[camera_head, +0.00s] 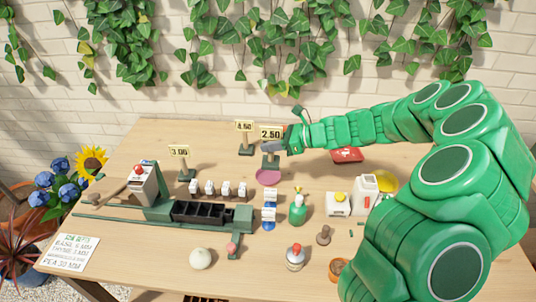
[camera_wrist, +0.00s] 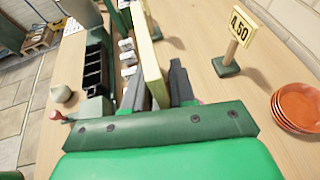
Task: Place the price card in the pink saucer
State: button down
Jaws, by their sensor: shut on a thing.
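The price card (camera_head: 271,133), a cream card reading 2.50 on a post with a green base, is in my gripper (camera_head: 284,146). The base appears just behind or above the pink saucer (camera_head: 268,178); I cannot tell whether they touch. In the wrist view the card (camera_wrist: 154,70) is a pale upright slab between the two dark fingers of my gripper (camera_wrist: 158,85), which are shut on it. The saucer lies flat on the table and is mostly hidden in the wrist view.
The 4.50 card (camera_head: 244,127) stands close behind left, and the 3.00 card (camera_head: 179,151) farther left. A black tray (camera_head: 200,212), a green bottle (camera_head: 298,208) and a white block on a blue base (camera_head: 269,210) are in front. Reddish stacked dishes (camera_wrist: 297,108) are at right.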

jog(key=w+a+f, duration=0.1)
jog(key=w+f, duration=0.2)
jog(key=f, duration=0.4)
jog(key=shift+w+f, duration=0.3)
jog(key=shift+f, duration=0.05)
jog(key=shift+a+f, duration=0.1)
jog(key=shift+f, duration=0.5)
jog(key=c, duration=0.9)
grip_release()
jog(key=v, duration=0.6)
jog(key=r+v, duration=0.1)
jog(key=v, duration=0.5)
jog(key=shift+r, duration=0.15)
